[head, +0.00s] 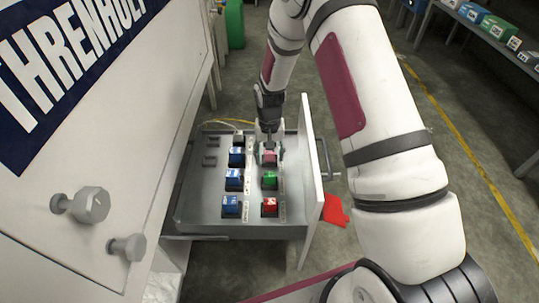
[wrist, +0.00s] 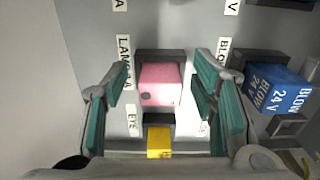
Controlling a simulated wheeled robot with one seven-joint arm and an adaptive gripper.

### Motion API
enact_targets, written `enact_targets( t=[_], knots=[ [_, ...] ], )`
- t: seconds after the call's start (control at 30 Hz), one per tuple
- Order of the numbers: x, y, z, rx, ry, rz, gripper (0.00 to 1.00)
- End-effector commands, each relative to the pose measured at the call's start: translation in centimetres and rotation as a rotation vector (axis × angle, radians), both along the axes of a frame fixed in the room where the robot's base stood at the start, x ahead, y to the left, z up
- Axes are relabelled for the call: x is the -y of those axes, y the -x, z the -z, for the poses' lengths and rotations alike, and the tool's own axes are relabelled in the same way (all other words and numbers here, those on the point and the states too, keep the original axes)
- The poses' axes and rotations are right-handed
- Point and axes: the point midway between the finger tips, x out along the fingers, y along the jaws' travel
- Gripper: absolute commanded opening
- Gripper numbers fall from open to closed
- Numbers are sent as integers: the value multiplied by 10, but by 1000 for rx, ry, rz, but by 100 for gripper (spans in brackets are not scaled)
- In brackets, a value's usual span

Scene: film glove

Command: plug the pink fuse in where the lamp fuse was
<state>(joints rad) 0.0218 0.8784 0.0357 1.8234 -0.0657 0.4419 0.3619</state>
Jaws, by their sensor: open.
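The pink fuse (head: 269,156) stands in the right-hand row of the open drawer. In the wrist view the pink fuse (wrist: 160,84) sits at a dark socket (wrist: 160,56), beside a label that reads LAMP. I cannot tell whether it is fully seated. My gripper (wrist: 160,95) is open, with one teal finger on each side of the pink fuse and a visible gap at both sides. In the head view my gripper (head: 268,152) reaches down into the drawer at the pink fuse.
A yellow fuse (wrist: 159,141) stands close beside the pink one. A green fuse (head: 269,181) and a red fuse (head: 269,206) share its row. Several blue fuses (head: 233,180) form the other row. The drawer front (head: 310,170) rises close at the right. Empty sockets (head: 210,160) lie left.

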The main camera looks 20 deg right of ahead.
Motion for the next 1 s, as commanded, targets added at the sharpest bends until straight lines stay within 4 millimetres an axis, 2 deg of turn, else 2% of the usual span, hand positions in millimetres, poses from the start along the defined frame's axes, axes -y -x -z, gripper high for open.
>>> enact_targets(
  t=[0.17,0.4,0.6,0.77,1.0],
  knots=[
    [0,-1,-27,5,0,1,52],
    [0,-1,-76,5,0,0,52],
    [0,-1,-105,3,0,-1,52],
    [0,0,-115,2,0,-1,52],
    [0,0,-116,1,0,0,52]
  ],
)
